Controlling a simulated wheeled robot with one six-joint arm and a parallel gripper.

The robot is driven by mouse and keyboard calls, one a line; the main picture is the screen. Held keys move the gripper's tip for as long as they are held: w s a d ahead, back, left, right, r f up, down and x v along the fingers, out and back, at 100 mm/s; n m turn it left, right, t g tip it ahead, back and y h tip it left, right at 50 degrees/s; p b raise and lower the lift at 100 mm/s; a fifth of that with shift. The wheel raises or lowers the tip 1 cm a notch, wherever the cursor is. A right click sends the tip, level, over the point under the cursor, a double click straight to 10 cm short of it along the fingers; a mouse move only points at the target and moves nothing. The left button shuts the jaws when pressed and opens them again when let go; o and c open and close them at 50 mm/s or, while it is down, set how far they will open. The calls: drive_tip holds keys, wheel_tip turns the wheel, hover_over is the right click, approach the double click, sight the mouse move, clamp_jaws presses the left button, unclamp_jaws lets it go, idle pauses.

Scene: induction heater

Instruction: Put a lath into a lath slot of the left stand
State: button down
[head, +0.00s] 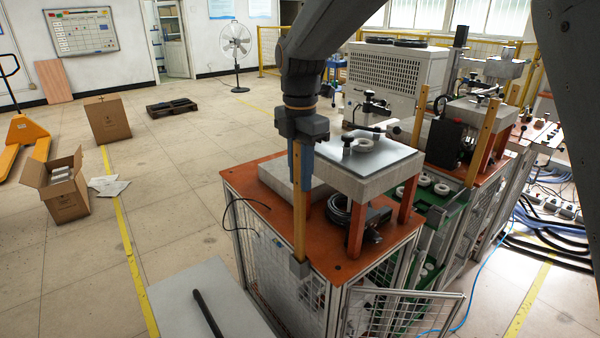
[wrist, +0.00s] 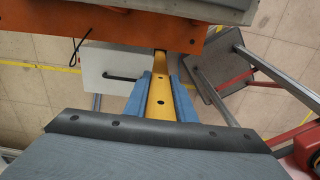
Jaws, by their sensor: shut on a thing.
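My gripper (head: 303,195) is shut on a long yellow-brown lath (head: 299,225), which hangs upright at the front of the left stand (head: 268,215). In the wrist view the blue fingers (wrist: 160,98) clasp the lath (wrist: 160,108) from both sides. Its far end passes out of sight at the edge of the orange top (wrist: 100,28). In the head view its lower end meets a small grey bracket (head: 299,268) at the stand's front edge. I cannot tell whether the end is inside the bracket or just in front of it. Another lath (head: 483,143) stands upright at the stand behind.
A grey plate (head: 378,160) on orange legs stands on the left stand, close right of my gripper. An open mesh door (head: 400,310) juts out at the front right. The left floor has free room.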

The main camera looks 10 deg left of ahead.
drive_tip(key=c, duration=1.4)
unclamp_jaws()
drive_tip(key=shift+r, duration=0.1)
wheel_tip(320, 180, up, 8)
drive_tip(key=shift+f+b, duration=0.2)
drive_tip(key=shift+b, duration=0.8)
